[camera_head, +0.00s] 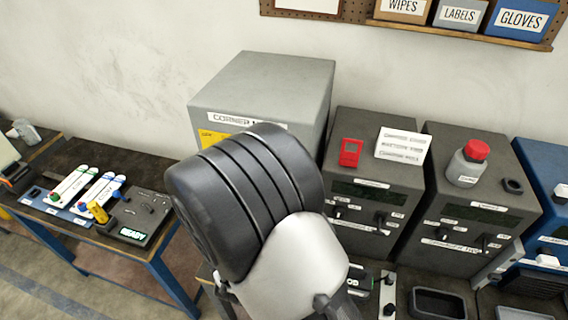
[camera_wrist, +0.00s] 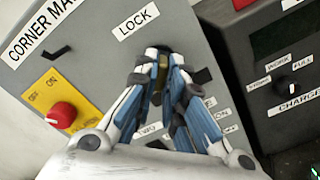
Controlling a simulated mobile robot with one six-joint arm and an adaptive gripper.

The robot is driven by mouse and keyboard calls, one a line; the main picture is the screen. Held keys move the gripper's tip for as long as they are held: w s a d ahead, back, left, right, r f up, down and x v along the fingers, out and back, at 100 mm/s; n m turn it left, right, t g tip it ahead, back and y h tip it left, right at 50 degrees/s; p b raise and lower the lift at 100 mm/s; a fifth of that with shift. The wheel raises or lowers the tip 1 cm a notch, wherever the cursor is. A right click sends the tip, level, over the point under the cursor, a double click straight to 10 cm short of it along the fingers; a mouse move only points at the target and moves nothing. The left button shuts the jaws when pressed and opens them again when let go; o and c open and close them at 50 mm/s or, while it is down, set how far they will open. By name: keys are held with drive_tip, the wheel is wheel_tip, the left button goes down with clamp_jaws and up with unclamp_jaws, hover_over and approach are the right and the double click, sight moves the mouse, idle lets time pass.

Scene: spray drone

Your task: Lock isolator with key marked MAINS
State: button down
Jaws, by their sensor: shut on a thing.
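The grey cabinet labelled CORNER MA... (camera_head: 270,85) stands against the wall; my arm hides much of its front in the head view. In the wrist view its grey panel (camera_wrist: 95,68) carries a red knob (camera_wrist: 61,115) on a yellow plate (camera_wrist: 45,95) marked ON and OFF. A LOCK label (camera_wrist: 136,22) sits above my gripper (camera_wrist: 160,78). My gripper is shut on a small brass-coloured piece (camera_wrist: 160,68), which looks like a key, just below that label. Its marking is not readable. The fingers hide the lock, so I cannot tell whether the key is inside it.
Dark units stand right of the cabinet, with a red box (camera_head: 350,152), a white card (camera_head: 403,145) and a red-capped bottle (camera_head: 468,163) on top. A side table at left holds a device showing READY (camera_head: 133,233). A black tray (camera_head: 438,303) lies at front right.

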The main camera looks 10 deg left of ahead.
drive_tip(key=shift+n+p, duration=2.9)
drive_tip(key=shift+p, duration=0.2)
drive_tip(key=shift+f, duration=0.1)
drive_tip(key=c, duration=1.6)
unclamp_jaws()
drive_tip(key=s, duration=1.2)
drive_tip(key=shift+a, duration=0.4)
